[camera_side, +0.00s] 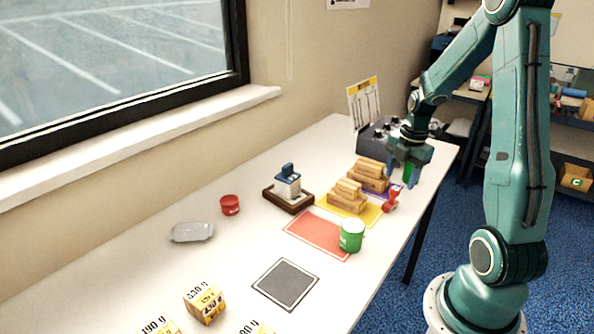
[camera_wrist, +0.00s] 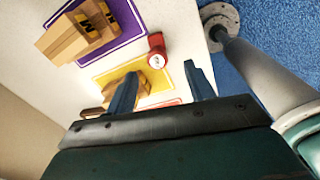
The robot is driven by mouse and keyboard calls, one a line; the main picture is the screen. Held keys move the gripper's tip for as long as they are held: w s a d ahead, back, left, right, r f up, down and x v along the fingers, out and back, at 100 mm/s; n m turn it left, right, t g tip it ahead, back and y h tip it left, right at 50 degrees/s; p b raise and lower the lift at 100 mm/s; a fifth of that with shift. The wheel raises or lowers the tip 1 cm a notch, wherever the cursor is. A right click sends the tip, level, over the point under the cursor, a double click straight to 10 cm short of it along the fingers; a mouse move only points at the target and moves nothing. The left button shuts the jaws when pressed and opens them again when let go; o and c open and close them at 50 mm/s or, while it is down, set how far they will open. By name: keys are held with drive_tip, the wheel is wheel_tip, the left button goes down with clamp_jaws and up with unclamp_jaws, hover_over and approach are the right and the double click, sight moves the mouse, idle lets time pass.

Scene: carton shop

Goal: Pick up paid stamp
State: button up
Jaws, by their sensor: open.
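A red hand stamp (camera_side: 391,199) stands near the table's right edge, beside the yellow and purple mats. In the wrist view the red stamp (camera_wrist: 157,50) shows from above with a pale round top, just beyond the fingertips. A blue and white stamp (camera_side: 288,182) sits in a dark wooden tray (camera_side: 290,205) farther left. I cannot read the word paid on either stamp. My gripper (camera_side: 405,172) is above the far right part of the table, a little above and behind the red stamp. In the wrist view my gripper (camera_wrist: 160,76) is open, its two blue fingers apart.
Small cartons (camera_side: 347,197) stand on the yellow mat (camera_side: 328,207), and more (camera_side: 370,174) on the purple mat (camera_wrist: 112,50). A green tin (camera_side: 352,235) stands at the orange mat's (camera_side: 312,236) corner. A grey machine (camera_side: 376,137) is behind.

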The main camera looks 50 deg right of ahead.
sight(393, 198)
drive_tip(key=shift+w+f, duration=0.2)
drive_tip(key=shift+f, duration=1.9)
drive_tip(key=shift+w+d+f, duration=0.1)
drive_tip(key=shift+w+f, duration=0.1)
drive_tip(key=shift+f, duration=1.1)
drive_tip(key=shift+w+d+f, duration=0.1)
drive_tip(key=shift+w+f, duration=0.1)
drive_tip(key=shift+f, duration=1.05)
drive_tip(key=c, duration=1)
